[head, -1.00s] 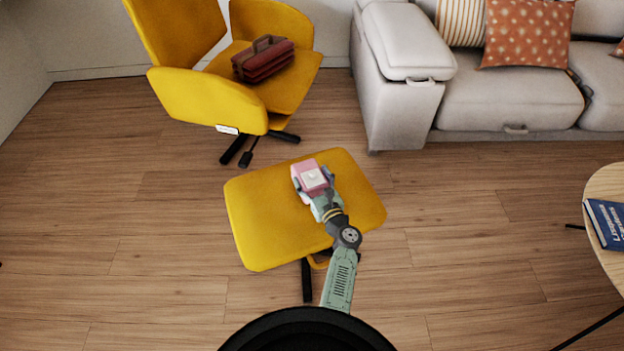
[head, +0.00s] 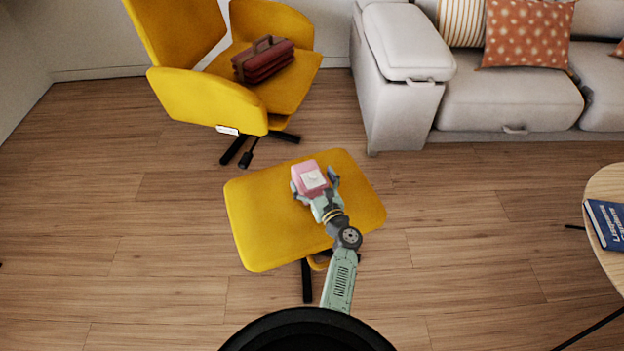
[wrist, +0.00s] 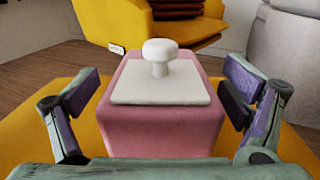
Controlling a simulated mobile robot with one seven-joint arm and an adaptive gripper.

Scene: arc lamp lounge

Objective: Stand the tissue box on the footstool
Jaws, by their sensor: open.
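The tissue box (head: 310,178) is pink with a white top plate and a white knob-like tuft. It stands upright on the yellow footstool (head: 265,225), towards its back edge. It also shows in the middle of the wrist view (wrist: 162,115). My gripper (head: 315,182) is open around the box, one finger on each side. In the wrist view there are gaps between both finger pads and the box. The underside of the box is hidden.
A yellow armchair (head: 205,102) with a dark red bag (head: 264,60) on its seat stands behind the footstool. A grey sofa (head: 510,98) is at the back right. A round table (head: 606,185) with a blue book (head: 606,222) is at the right. The floor between is clear.

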